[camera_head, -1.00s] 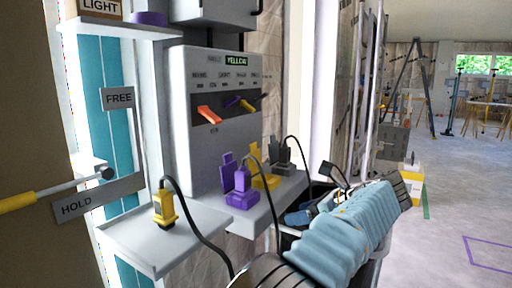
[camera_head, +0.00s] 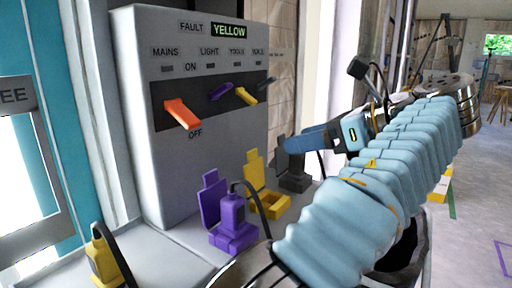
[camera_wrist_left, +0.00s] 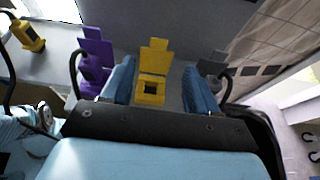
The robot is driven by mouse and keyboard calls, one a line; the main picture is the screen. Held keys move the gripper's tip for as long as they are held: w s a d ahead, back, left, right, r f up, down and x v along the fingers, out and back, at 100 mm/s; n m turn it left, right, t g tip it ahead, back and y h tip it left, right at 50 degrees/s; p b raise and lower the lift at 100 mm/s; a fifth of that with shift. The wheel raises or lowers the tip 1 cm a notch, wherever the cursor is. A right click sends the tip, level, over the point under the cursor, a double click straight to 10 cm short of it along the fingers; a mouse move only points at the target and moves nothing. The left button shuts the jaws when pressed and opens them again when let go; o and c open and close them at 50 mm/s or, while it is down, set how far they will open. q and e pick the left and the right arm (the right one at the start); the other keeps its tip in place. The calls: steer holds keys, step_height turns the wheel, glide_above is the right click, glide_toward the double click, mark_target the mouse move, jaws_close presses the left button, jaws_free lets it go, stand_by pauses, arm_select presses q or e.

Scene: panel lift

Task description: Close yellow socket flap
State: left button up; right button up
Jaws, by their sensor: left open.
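The yellow socket (camera_head: 270,204) sits on the ledge below the grey panel, between the purple and dark grey sockets. Its yellow flap (camera_head: 254,170) stands upright at the back, open. No plug is in it; in the left wrist view the socket (camera_wrist_left: 151,90) shows a dark hole, with the flap (camera_wrist_left: 153,56) raised beyond it. My left gripper (camera_head: 303,142) is above and to the right of the yellow socket, apart from it. In the left wrist view its two blue fingers (camera_wrist_left: 160,85) are apart and empty, with the yellow socket appearing between them. My right gripper is not in view.
A purple socket (camera_head: 233,238) with a corded plug stands left of the yellow one. A dark grey socket (camera_head: 294,180) is on the right, partly behind my gripper. A yellow plug (camera_head: 104,262) stands on the left shelf. The panel (camera_head: 165,65) carries several switches and reads YELLOW.

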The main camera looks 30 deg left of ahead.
mark_target(253, 151)
arm_select(q)
steer(key=b+x, duration=0.2)
steer(key=x, duration=1)
steer(key=shift+a+f, duration=0.15)
steer(key=shift+a, duration=0.05)
steer(key=shift+c, duration=0.2)
jaws_close()
